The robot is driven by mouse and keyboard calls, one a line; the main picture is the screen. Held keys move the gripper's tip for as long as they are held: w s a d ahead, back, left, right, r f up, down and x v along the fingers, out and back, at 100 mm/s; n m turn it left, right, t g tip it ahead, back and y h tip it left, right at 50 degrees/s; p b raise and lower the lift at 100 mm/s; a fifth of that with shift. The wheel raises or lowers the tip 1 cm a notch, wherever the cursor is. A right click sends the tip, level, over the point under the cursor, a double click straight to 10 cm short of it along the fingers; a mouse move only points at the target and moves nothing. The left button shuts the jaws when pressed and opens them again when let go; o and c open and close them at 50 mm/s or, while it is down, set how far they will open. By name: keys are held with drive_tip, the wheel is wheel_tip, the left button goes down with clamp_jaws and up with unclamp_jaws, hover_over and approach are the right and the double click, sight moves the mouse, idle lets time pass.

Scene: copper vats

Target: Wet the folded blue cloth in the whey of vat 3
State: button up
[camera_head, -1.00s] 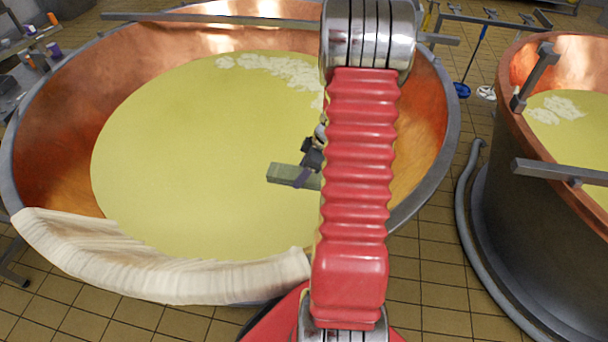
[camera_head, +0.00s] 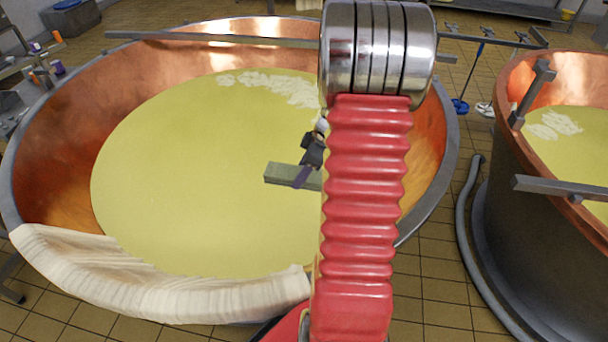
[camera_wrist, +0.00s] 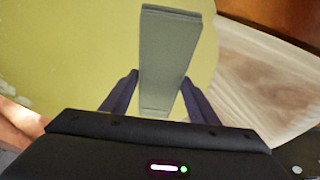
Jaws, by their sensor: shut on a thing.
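The folded cloth (camera_head: 280,174) looks like a flat grey-green bar. My gripper (camera_head: 308,174) is shut on its near end, with the rest sticking out to the left over the vat. In the wrist view, the cloth (camera_wrist: 168,50) lies between the two dark fingers of my gripper (camera_wrist: 160,98) and points away over the whey. A large copper vat (camera_head: 60,150) holds yellow whey (camera_head: 190,180). No vat number shows. I cannot tell whether the cloth touches the whey. My red arm hides the right part of the vat.
Pale draped fabric (camera_head: 150,285) covers the near left rim. A grey bar (camera_head: 220,39) crosses the far side. White curd patches (camera_head: 280,88) float at the back. A second copper vat (camera_head: 520,150) stands at right, with a hose (camera_head: 470,230) on the tiled floor.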

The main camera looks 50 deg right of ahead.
wheel_tip(320, 180, up, 10)
idle(1.0)
idle(0.8)
